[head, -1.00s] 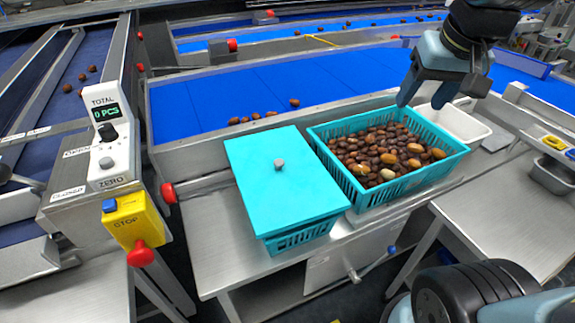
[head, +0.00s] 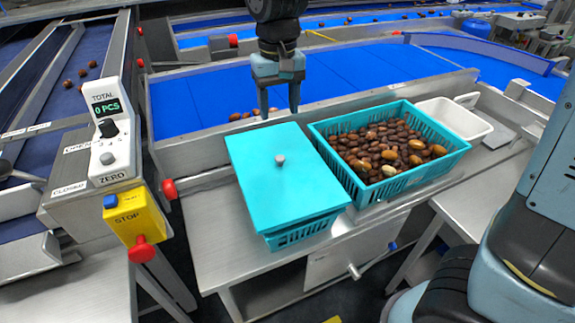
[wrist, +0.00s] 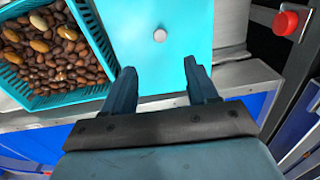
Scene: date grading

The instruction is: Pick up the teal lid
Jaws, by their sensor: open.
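The teal lid (head: 285,160) lies flat on a teal crate (head: 305,233) on the metal bench, with a small grey knob (head: 280,160) at its middle. In the wrist view the lid (wrist: 180,45) and its knob (wrist: 160,35) show ahead of the fingers. My gripper (head: 279,114) is open and empty, pointing down above the lid's far edge, behind the knob. Its two fingers (wrist: 158,78) are apart, and the knob lies between their lines but beyond their tips. The inside of the covered crate is mostly hidden by the lid.
An open teal crate (head: 335,168) full of dates stands right beside the lid. A white tub (head: 462,120) stands behind it at the right. A blue belt (head: 190,105) with some dates runs behind. A yellow stop box (head: 130,222) with a red button is at the left.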

